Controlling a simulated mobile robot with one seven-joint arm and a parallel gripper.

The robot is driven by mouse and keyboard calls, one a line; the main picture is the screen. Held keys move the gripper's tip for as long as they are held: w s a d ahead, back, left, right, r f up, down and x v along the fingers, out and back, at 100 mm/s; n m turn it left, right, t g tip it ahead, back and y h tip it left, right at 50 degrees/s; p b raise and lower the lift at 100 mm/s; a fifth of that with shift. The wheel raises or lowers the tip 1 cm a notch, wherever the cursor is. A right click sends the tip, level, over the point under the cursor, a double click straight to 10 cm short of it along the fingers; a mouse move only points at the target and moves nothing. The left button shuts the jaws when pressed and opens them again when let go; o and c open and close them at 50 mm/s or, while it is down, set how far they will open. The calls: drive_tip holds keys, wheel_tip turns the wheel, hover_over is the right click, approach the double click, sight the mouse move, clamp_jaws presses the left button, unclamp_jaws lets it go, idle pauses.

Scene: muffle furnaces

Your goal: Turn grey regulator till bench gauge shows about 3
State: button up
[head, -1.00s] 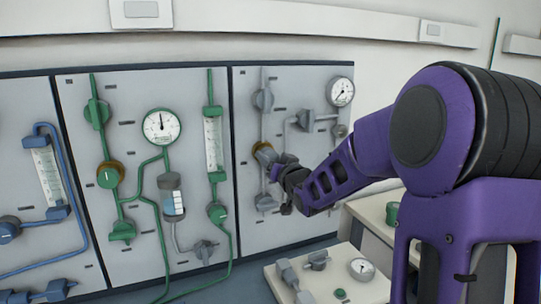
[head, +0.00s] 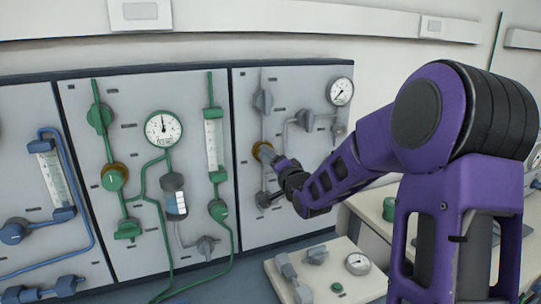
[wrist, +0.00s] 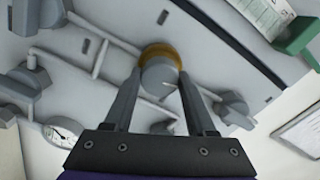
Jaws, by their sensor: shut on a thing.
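The grey regulator (head: 263,151) with its brass collar is on the right-hand grey panel. In the wrist view its round grey knob (wrist: 158,76) sits between the fingers, with the brass collar behind it. My gripper (head: 278,162) reaches the regulator from the right and is shut on its knob; it also shows in the wrist view (wrist: 159,88). The bench gauge (head: 358,264) is a small white dial on the low bench board, to the right. Its needle is too small to read.
A wall gauge (head: 340,91) and grey valves (head: 264,101) surround the regulator on the panel. A green-piped panel (head: 150,200) stands to the left. The bench board (head: 330,290) carries grey fittings. My purple arm hides part of the right side.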

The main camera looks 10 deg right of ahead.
drive_tip(key=shift+m, duration=0.6)
drive_tip(key=o, duration=1.4)
drive_tip(key=shift+s+d+b, duration=0.25)
drive_tip(key=shift+s+d, duration=0.3)
drive_tip(key=shift+s, duration=2.3)
drive_tip(key=shift+s+d+b, duration=0.3)
drive_tip(key=shift+s+d, duration=0.25)
drive_tip(key=shift+s, duration=2.3)
drive_tip(key=shift+s+d+b, duration=0.25)
drive_tip(key=shift+s+d, duration=0.3)
drive_tip(key=shift+s, duration=2.3)
